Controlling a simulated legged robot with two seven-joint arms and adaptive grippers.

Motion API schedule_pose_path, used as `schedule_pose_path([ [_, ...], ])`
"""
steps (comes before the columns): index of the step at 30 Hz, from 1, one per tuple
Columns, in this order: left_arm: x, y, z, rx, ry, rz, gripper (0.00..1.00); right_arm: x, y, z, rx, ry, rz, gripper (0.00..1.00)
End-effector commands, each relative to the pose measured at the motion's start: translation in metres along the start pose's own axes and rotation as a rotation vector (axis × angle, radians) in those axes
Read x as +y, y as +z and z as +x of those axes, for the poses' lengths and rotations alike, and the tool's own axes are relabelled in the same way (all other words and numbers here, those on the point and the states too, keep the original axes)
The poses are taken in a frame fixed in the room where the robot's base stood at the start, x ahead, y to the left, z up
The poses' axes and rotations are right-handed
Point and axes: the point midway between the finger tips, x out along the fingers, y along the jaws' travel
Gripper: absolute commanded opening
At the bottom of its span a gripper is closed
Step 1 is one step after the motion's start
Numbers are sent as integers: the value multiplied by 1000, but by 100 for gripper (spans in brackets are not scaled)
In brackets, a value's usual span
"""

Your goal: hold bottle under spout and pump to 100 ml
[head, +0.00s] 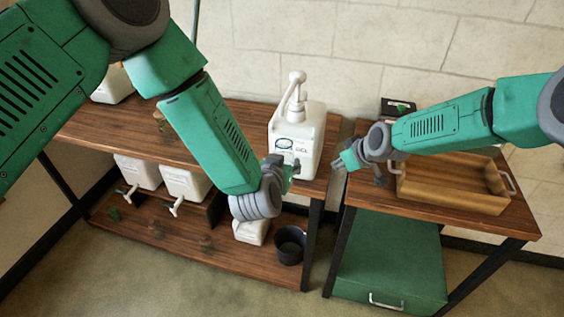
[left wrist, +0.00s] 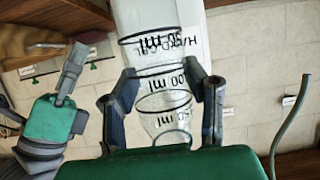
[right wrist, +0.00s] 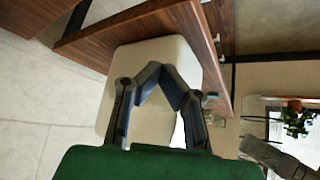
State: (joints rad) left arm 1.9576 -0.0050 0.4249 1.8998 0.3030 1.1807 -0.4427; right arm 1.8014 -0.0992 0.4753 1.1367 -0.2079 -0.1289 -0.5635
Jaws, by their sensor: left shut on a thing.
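The white gel dispenser (head: 310,125), with a pump head (head: 297,78) on top, stands at the right end of the long wooden table. My left gripper (head: 279,168) is just in front of it. In the left wrist view, that gripper (left wrist: 162,92) is shut on a clear bottle (left wrist: 158,60) with black ring marks and ml figures. I cannot make out any liquid in the bottle. My right gripper (head: 346,160) is right of the dispenser and below its pump head, apart from it. In the right wrist view, its fingers (right wrist: 162,72) meet at the tips, with nothing between them.
A wooden tray (head: 450,184) lies on the right table, under my right arm, with a green cabinet (head: 388,260) below. A gap separates the two tables. White containers (head: 185,183) and a dark bucket (head: 290,244) stand on the lower shelf.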

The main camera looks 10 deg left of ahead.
Motion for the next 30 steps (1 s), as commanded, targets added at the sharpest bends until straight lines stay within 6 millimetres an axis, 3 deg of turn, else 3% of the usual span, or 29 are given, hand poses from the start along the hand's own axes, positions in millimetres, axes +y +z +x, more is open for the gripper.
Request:
schedule_pose_path([
  [1,0,0,0,1,0,0,16,11,-26,-6,28,11,-27,0],
  [8,-2,0,0,1,1,-3,16,34,-132,-44,127,27,-117,0],
  [12,-3,0,0,1,1,-3,16,22,-194,-76,190,-10,-124,0],
  [18,-2,0,0,1,1,-2,16,-4,-263,-124,268,-89,-109,0],
  [24,0,0,0,1,0,-1,16,-20,-299,-157,315,-148,-95,0],
  [30,0,0,0,0,0,-1,16,-25,-305,-162,326,-167,-90,0],
])
